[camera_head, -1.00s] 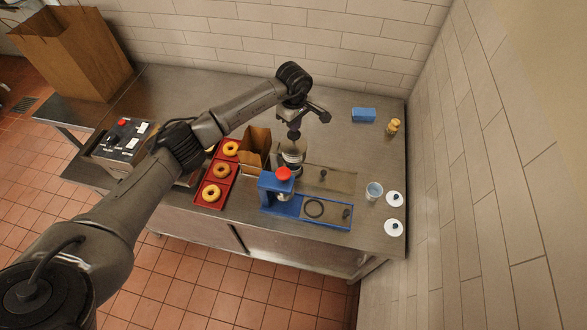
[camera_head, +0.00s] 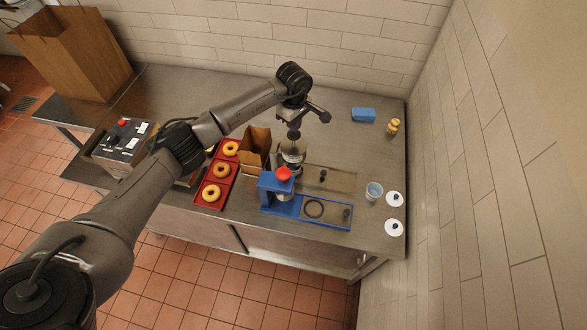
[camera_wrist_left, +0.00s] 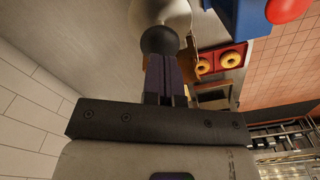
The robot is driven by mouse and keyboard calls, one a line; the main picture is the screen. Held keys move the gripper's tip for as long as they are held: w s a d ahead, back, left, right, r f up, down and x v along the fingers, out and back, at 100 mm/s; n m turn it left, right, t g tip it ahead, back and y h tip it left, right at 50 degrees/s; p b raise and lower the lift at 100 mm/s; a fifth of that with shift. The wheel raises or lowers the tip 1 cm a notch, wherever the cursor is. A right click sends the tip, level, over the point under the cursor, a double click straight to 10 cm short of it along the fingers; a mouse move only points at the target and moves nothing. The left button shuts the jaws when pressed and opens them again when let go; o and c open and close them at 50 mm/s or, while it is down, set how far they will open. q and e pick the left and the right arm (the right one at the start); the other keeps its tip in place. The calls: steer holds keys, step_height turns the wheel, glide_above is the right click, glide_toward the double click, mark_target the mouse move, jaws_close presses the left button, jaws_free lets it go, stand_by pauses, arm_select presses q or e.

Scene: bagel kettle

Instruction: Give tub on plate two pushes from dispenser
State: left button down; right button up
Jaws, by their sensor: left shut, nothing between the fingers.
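The dispenser (camera_head: 292,157), a pale rounded vessel with a dark top, stands behind the blue press. My left gripper (camera_head: 294,131) points down at its top from above, shut and empty. In the left wrist view the shut fingers (camera_wrist_left: 164,62) meet a dark round knob (camera_wrist_left: 159,41) on a pale body; I cannot tell whether they press on it. A brownish plate (camera_head: 343,181) lies right of the dispenser, with a small dark knob on it. I cannot make out a tub under the dispenser; the arm and press partly hide that spot. My right gripper is out of view.
A blue press (camera_head: 275,186) with a red knob stands in front of the dispenser. A red tray (camera_head: 205,204) of bagels and an open paper bag (camera_head: 254,146) lie left. A clear cup (camera_head: 374,191), two white lids (camera_head: 394,199) and a blue block (camera_head: 363,115) are right.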

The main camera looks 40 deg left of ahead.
mark_target(294, 135)
arm_select(q)
steer(key=shift+f, duration=0.2)
steer(key=shift+f+b, duration=0.3)
steer(key=shift+b, duration=0.1)
steer(key=shift+f+b, duration=1.85)
steer(key=shift+f, duration=0.4)
steer(key=shift+r, duration=0.1)
steer(key=shift+r+p, duration=1.5)
steer(key=shift+r, duration=1.1)
